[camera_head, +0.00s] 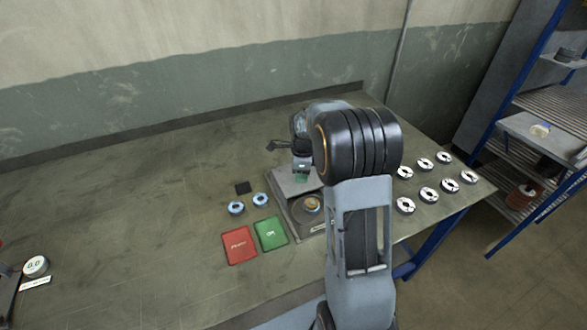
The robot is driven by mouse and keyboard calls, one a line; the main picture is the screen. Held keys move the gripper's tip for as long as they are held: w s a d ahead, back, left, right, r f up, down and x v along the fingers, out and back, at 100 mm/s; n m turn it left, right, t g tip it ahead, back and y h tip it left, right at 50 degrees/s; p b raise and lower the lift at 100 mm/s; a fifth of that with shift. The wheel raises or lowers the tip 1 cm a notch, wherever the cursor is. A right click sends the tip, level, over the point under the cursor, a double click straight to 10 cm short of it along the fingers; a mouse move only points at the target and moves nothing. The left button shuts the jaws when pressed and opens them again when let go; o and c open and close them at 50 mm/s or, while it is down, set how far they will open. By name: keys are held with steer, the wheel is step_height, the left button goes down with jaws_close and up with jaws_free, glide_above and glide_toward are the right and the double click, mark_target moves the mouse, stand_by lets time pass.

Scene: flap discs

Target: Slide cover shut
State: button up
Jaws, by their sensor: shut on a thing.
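A low grey metal box (296,224) stands on the table in the middle of the view. A disc with an orange-brown ring (312,204) lies in its open front part. The pale flat cover (286,186) lies over the back part of the box, so the front part is uncovered. My gripper (301,176) is over the cover and shut on a small green piece there, which looks like the cover's handle. My arm hides the right side of the box, and the fingertips are small and partly hidden.
Several pale discs (428,194) lie on the right. A round gauge (36,266) is far left; the table between is clear.

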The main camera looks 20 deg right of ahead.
steer(key=shift+s+b, duration=0.7)
steer(key=shift+s, duration=4.3)
steer(key=o, duration=0.7)
step_height(320, 180, up, 8)
steer(key=p, duration=0.6)
